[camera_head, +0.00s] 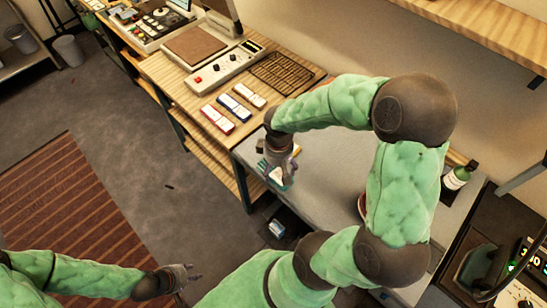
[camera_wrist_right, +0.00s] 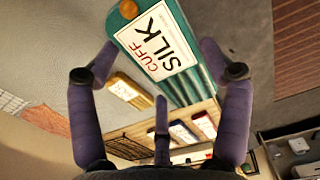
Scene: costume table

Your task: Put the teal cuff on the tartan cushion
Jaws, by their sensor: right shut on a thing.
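In the head view the cuff (camera_head: 288,183) shows as teal edges and a white label at my right gripper (camera_head: 278,168), over the grey table. A reddish patterned patch (camera_wrist_right: 15,108) at the left of the wrist view may be the tartan cushion; I cannot tell. In the head view my arm covers much of that area. My left gripper (camera_head: 183,274) is empty, its fingers apart, over the floor.
A mustard label piece (camera_wrist_right: 128,92) lies beyond the fingers in the wrist view. The wooden desk (camera_head: 180,85) holds red, blue and tan blocks (camera_head: 233,108) and a console (camera_head: 225,68). The grey tabletop (camera_head: 325,160) looks partly bare.

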